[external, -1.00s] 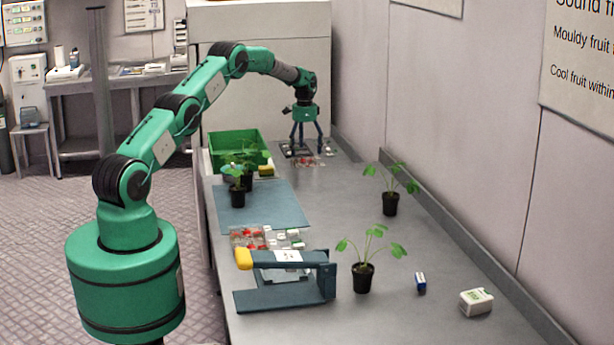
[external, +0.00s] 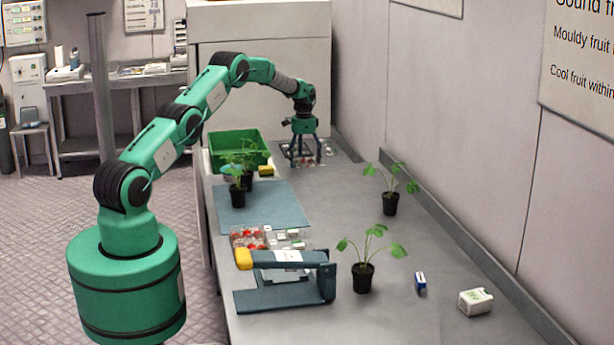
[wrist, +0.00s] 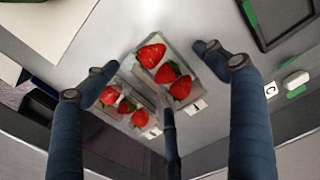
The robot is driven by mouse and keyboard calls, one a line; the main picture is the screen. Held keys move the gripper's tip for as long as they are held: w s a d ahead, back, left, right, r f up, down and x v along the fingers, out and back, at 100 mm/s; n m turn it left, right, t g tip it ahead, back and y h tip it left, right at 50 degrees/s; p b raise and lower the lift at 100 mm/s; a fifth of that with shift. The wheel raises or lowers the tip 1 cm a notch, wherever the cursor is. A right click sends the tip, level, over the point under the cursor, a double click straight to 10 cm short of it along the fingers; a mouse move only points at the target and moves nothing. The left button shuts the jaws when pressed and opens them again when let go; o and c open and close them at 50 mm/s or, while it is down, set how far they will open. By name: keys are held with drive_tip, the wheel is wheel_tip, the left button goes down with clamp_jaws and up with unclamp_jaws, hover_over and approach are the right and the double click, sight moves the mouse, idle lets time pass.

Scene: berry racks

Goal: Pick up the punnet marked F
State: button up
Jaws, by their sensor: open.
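My gripper (external: 305,163) is open and points down at the far end of the bench. In the wrist view its spread dark fingers (wrist: 160,68) surround clear punnets of strawberries. One punnet (wrist: 170,75) lies between the fingers, with several red berries and small white labels at its lower end. A second punnet (wrist: 122,106) sits beside it to the lower left, near the left finger. The label letters on both are too small to read, so I cannot tell which is marked F. In the external view the fingers partly hide these punnets.
A white tag with a C (wrist: 271,90) and a dark frame (wrist: 282,20) lie right of the fingers. A green crate (external: 238,146), potted plants (external: 237,194) and a blue mat (external: 275,208) stand nearer. More punnets (external: 249,238) sit by a blue-grey stand (external: 285,297).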

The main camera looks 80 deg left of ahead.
drive_tip(key=c, duration=1.3)
wheel_tip(320, 180, up, 10)
drive_tip(key=p, duration=0.2)
